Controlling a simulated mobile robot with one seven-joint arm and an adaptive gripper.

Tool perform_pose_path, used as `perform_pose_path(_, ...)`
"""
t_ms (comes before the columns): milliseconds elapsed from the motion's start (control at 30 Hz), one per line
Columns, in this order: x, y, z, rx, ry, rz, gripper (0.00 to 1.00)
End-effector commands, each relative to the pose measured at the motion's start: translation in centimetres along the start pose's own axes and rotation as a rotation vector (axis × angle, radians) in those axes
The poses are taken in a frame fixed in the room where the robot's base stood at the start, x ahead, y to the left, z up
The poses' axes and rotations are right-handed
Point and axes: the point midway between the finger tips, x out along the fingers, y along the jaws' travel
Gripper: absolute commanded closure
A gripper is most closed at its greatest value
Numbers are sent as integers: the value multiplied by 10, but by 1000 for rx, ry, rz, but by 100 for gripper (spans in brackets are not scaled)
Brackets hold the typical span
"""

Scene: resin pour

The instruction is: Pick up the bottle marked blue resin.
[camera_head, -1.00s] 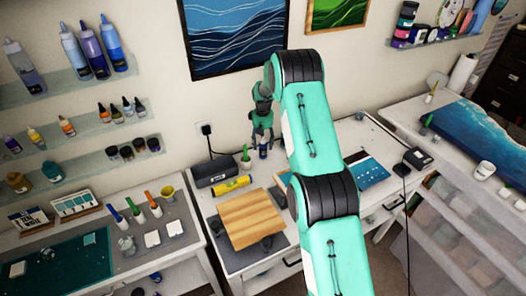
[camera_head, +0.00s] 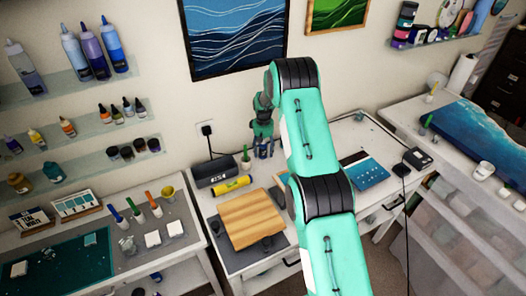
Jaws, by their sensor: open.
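A small dark blue bottle (camera_head: 264,153) stands on the white desk near the wall, partly hidden by my gripper. Its label is too small to read, so I cannot tell whether it is the one marked blue resin. My gripper (camera_head: 263,149) is open and points down, with its fingers low around the upper part of this bottle. I cannot tell whether they touch it.
A green-topped item (camera_head: 246,158) stands close left of the gripper. Large bottles (camera_head: 111,46) stand on the left wall shelf. My arm hides part of the desk.

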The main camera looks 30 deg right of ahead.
Motion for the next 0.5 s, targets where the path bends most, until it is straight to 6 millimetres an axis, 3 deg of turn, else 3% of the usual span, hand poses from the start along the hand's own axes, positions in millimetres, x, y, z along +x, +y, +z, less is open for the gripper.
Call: perform_pose_path(500,8,0,0,0,1,0,42)
